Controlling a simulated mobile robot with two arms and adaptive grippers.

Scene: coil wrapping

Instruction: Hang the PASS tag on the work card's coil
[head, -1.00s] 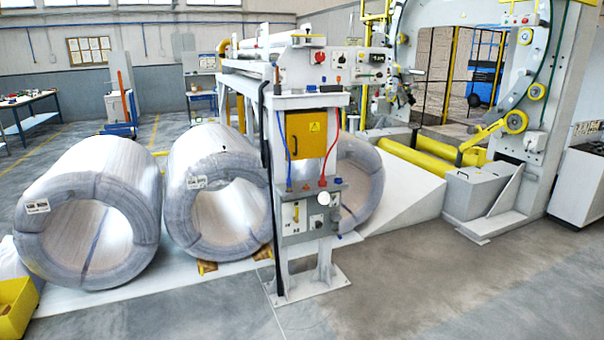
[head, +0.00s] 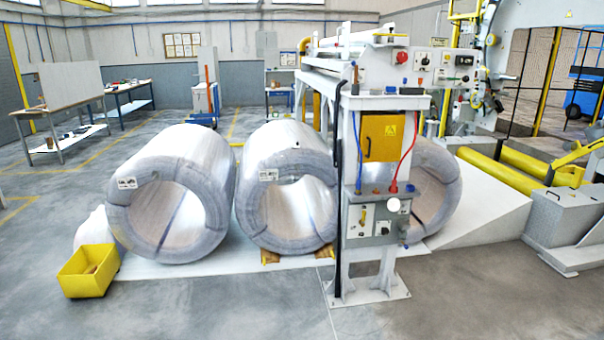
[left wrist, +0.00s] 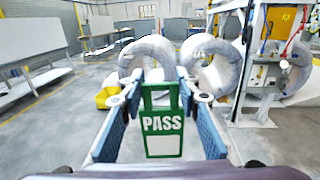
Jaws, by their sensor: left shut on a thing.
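My left gripper (left wrist: 160,98) shows in the left wrist view, shut on the green PASS tag (left wrist: 162,145). The tag hangs upright between the blue finger pads, with a white panel below its lettering and an open loop at its top. Three wrapped wire coils stand on a white strip in the head view: a left coil (head: 215,200), a middle coil (head: 318,205) and a right coil (head: 448,180) partly behind the machine post. Small white labels sit on the left coil (head: 127,183) and the middle coil (head: 268,175); I cannot read them. My right gripper is not in view.
A yellow bin (head: 88,272) stands on the floor left of the left coil. The machine post (head: 372,265) with its control boxes stands in front of the right coil. Worktables (head: 65,140) are at the far left. The grey floor in front of the coils is clear.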

